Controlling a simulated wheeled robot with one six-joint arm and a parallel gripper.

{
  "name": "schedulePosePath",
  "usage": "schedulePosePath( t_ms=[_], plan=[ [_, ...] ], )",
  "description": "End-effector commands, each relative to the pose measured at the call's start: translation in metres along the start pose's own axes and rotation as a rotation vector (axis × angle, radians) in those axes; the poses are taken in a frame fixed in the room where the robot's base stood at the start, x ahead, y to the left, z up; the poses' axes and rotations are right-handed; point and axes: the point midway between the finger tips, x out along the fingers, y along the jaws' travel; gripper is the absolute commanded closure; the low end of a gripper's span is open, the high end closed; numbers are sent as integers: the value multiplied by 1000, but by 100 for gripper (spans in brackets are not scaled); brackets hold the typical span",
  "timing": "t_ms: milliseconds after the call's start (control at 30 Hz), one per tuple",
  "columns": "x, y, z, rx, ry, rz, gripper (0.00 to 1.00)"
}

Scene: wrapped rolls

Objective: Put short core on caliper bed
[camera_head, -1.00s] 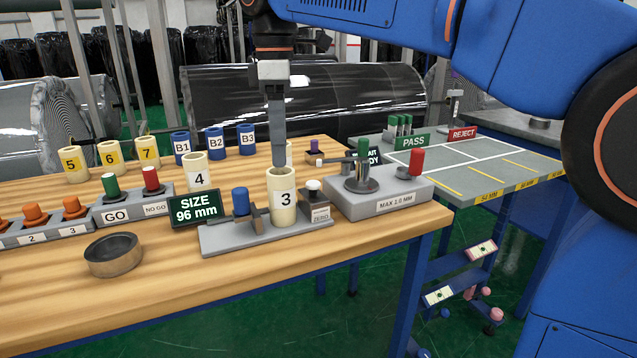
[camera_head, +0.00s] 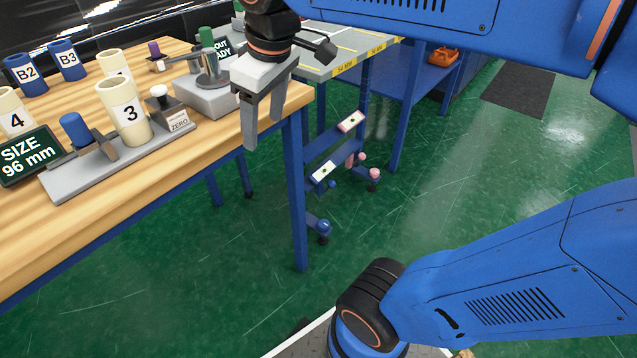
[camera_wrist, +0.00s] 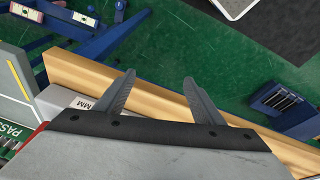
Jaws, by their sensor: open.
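A short cream core marked 3 (camera_head: 124,110) stands upright on the grey caliper bed (camera_head: 85,180), between the sliding jaw with the blue knob (camera_head: 75,129) and the end block marked ZERO (camera_head: 172,113). My gripper (camera_head: 262,138) is open and empty, apart from the core and to its right, near the table's right edge. In the wrist view my gripper (camera_wrist: 158,82) shows two spread fingers with nothing between them, above the table edge (camera_wrist: 150,95). The core and caliper are not seen in the wrist view.
Core 4 (camera_head: 14,112), another cream core (camera_head: 114,65) and blue cores B2 (camera_head: 25,74) and B3 (camera_head: 67,60) stand on the wooden table. A grey gauge block (camera_head: 205,93) stands near my gripper. Green floor (camera_head: 430,150) lies open to the right.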

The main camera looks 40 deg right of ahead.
Motion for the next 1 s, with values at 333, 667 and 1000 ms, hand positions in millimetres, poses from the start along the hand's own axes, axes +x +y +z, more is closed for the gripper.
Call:
schedulePosePath(
  t_ms=[333, 667, 1000],
  plan=[
    [78, 1, 113, 414, 103, 74, 38],
    [99, -2, 137, 516, 132, 90, 38],
    [98, -2, 136, 513, 131, 89, 62]
  ],
)
